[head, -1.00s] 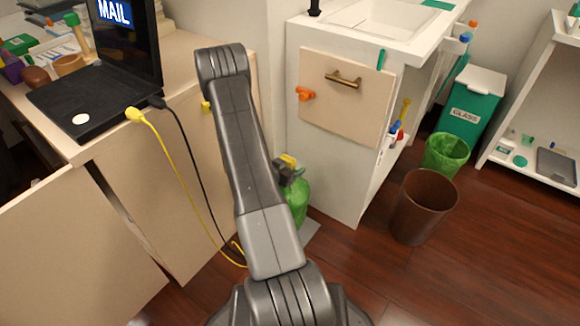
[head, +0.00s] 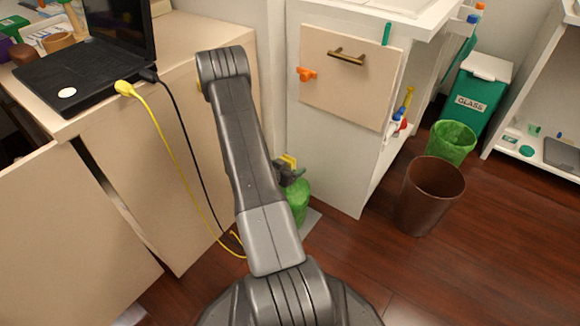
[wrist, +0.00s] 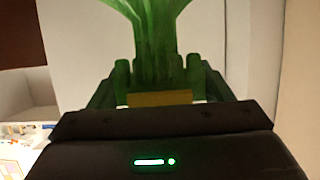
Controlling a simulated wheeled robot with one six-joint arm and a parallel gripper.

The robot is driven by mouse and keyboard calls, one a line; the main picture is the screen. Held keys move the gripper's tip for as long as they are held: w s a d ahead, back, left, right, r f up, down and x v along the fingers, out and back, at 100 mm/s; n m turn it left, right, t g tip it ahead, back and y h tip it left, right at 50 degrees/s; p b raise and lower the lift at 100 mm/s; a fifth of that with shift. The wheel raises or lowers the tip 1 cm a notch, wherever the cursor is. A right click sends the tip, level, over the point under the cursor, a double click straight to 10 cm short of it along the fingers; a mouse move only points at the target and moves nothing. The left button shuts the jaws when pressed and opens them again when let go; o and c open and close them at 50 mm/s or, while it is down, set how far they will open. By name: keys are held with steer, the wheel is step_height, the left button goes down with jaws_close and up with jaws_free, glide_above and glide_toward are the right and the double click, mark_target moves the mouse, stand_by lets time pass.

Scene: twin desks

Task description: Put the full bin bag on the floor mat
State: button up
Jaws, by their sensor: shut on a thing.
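The full bin bag (head: 299,198) is green and hangs from my gripper (head: 289,168), partly hidden behind my arm in the head view. In the wrist view its gathered neck (wrist: 158,55) sits between the two fingers of my gripper (wrist: 158,80), which is shut on it. A grey patch that looks like the floor mat (head: 310,222) shows on the floor just below and right of the bag. Most of it is hidden by my arm and the bag. I cannot tell whether the bag touches it.
A white cabinet with a drawer front (head: 345,78) stands right of the bag. A desk with a laptop (head: 85,75) is at left, with a yellow cable (head: 170,160) hanging to the floor. A brown bin (head: 430,195), a green bin (head: 452,143) and a glass bin (head: 475,95) stand right.

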steer(key=shift+f, duration=0.5)
stand_by(0.3)
steer(key=o, duration=2.1)
steer(key=shift+f, duration=0.1)
steer(key=shift+p+v, duration=1.45)
steer(key=shift+v, duration=5.6)
steer(key=shift+f, duration=0.1)
steer(key=b+x, duration=0.2)
steer(key=x, duration=0.5)
steer(key=shift+w+d, duration=0.15)
steer(key=shift+w, duration=0.1)
